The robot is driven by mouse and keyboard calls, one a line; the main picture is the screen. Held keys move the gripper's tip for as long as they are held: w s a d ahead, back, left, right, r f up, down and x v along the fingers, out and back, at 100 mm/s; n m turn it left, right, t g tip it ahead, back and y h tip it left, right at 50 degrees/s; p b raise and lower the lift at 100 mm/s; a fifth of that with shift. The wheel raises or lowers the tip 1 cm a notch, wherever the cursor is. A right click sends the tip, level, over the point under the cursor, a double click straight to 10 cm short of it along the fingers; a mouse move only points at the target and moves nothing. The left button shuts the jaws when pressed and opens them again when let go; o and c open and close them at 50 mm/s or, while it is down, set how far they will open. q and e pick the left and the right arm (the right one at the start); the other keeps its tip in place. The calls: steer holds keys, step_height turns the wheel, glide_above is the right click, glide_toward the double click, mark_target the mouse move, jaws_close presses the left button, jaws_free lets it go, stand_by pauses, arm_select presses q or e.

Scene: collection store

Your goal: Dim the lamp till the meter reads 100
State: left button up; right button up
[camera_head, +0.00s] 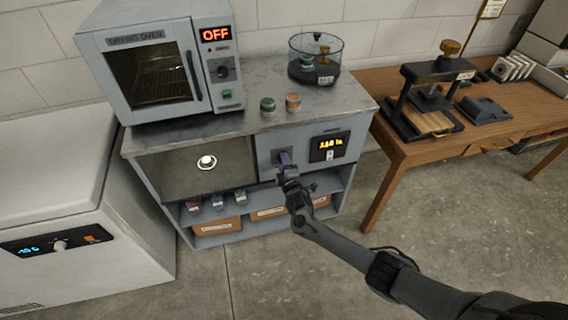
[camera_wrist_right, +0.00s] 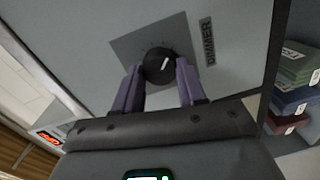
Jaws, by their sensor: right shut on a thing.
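The dimmer knob (camera_wrist_right: 155,64) is round and black with a white pointer line, on a grey plate marked DIMMER in the right wrist view. My right gripper (camera_wrist_right: 160,75) has its purple fingers on both sides of the knob and is shut on it. In the head view my right gripper (camera_head: 286,163) reaches the cabinet front and mostly hides the knob. The meter (camera_head: 329,146), right of it, shows yellow digits in lx, too blurred to read surely. The lamp (camera_head: 206,162) glows as a small white disc in the open bay at left. My left gripper is out of view.
A drying oven (camera_head: 150,70) reading OFF, two small jars (camera_head: 268,106) and a glass vessel (camera_head: 315,60) stand on the cabinet top. Small containers (camera_head: 218,201) and boxes fill the lower shelf. A wooden table (camera_head: 405,148) with a press is at right.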

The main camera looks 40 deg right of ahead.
steer(key=shift+f, duration=0.1)
steer(key=o, duration=1.1)
steer(key=shift+c, duration=0.2)
steer(key=p+v, duration=0.4)
steer(key=v, duration=0.6)
steer(key=shift+s, duration=0.4)
steer(key=shift+a, duration=0.15)
